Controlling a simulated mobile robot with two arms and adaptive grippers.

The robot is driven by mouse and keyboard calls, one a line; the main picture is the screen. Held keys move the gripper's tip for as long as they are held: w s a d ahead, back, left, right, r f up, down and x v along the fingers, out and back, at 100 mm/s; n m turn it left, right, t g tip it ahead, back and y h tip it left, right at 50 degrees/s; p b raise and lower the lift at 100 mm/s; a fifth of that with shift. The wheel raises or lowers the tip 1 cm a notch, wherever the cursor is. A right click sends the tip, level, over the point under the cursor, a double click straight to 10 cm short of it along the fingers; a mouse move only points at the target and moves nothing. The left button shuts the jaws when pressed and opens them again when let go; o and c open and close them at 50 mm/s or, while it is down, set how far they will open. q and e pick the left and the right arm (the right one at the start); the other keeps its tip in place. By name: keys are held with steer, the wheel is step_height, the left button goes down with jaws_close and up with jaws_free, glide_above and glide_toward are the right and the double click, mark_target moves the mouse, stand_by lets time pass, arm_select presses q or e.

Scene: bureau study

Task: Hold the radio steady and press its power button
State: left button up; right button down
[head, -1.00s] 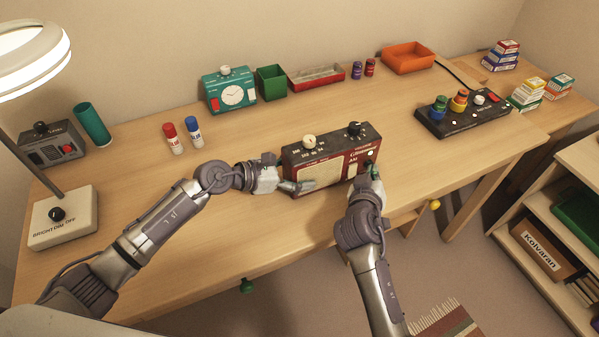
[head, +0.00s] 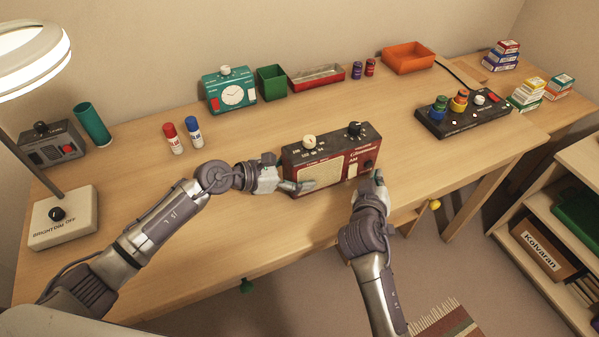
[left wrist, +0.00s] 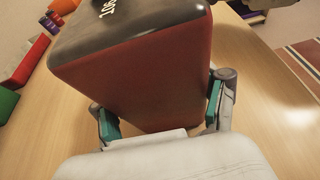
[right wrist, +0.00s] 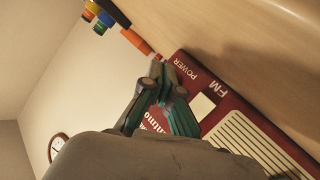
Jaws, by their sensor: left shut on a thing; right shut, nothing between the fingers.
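The dark red radio (head: 325,160) with a black top stands upright on the desk, its pale speaker grille facing me. My left gripper (head: 290,186) is shut on the radio's left end; in the left wrist view its fingers lie on both sides of the radio (left wrist: 150,85). My right gripper (head: 377,177) is shut and empty just in front of the radio's right end. In the right wrist view the closed fingers (right wrist: 167,80) are beside the POWER label on the radio (right wrist: 245,125). They hide part of the front, and I cannot make out the power button or any contact.
The wooden desk (head: 230,225) has free room around the radio. A black control box (head: 462,118) lies to the right. Two small bottles (head: 173,139) stand left.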

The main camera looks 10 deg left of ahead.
arm_select(q)
steer(key=shift+f, duration=0.2)
arm_select(e)
steer(key=shift+s+d, duration=0.45)
steer(key=shift+s, duration=0.3)
steer(key=shift+s+d, duration=0.45)
steer(key=shift+s, duration=0.3)
steer(key=shift+s+d, duration=0.45)
steer(key=shift+s, duration=0.3)
arm_select(q)
steer(key=o, duration=1.6)
steer(key=shift+o, duration=1.3)
steer(key=shift+r, duration=0.1)
